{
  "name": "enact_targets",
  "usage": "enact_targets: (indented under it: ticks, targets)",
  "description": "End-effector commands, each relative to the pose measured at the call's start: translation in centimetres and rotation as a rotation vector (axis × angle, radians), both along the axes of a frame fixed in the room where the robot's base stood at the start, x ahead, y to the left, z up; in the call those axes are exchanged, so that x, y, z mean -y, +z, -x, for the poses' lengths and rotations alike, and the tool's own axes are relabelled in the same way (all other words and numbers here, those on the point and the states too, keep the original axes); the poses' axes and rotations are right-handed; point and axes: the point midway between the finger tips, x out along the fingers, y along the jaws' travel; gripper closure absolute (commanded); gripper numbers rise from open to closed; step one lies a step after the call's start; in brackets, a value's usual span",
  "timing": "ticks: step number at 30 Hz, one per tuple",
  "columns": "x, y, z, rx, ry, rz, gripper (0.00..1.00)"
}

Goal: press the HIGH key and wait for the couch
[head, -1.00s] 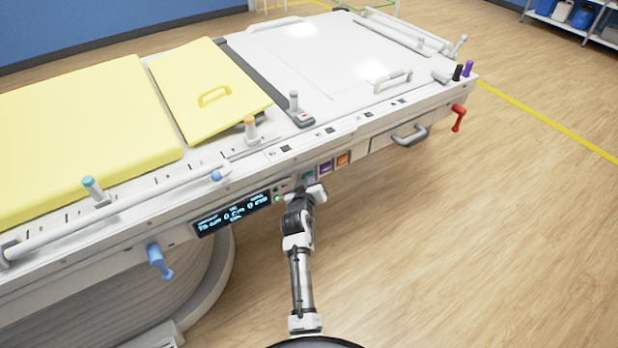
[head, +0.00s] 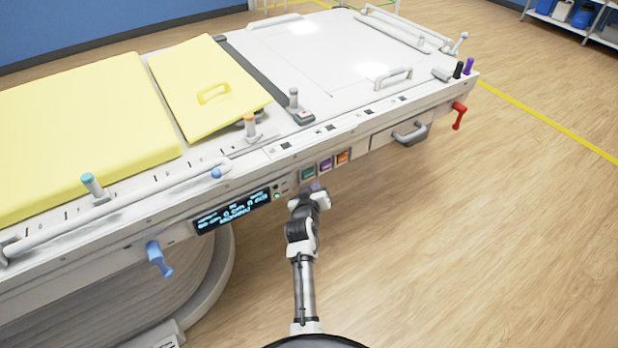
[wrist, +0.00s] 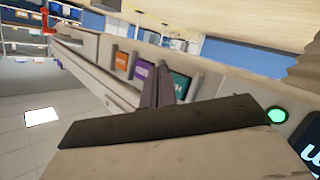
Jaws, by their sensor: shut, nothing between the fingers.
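The couch (head: 225,174) has a side panel with a row of teal (head: 308,174), purple (head: 326,165) and orange (head: 343,157) keys. They also show in the wrist view as teal (wrist: 180,86), purple (wrist: 143,73) and orange (wrist: 121,61) keys. Their lettering is too small to read surely, so I cannot tell which is HIGH. My gripper (head: 317,188) is shut and empty, just below and in front of the keys, apart from them. In the wrist view its fingers (wrist: 158,90) partly cover the teal key's edge. The display (head: 232,213) is lit with blurred text; a green lamp (head: 277,196) glows beside it.
A blue handle (head: 157,259) and a grey drawer handle (head: 410,133) stick out from the couch side. A red lever (head: 459,116) hangs at the right end. Yellow pads (head: 80,135) lie on top. The floor on the right is clear.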

Motion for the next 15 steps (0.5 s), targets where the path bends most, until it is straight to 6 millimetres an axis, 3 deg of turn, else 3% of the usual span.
enact_targets:
  ticks: [15]
  targets:
    - [2.7, 0.2, 3.7, -0.002, -0.001, -0.001, 1.00]
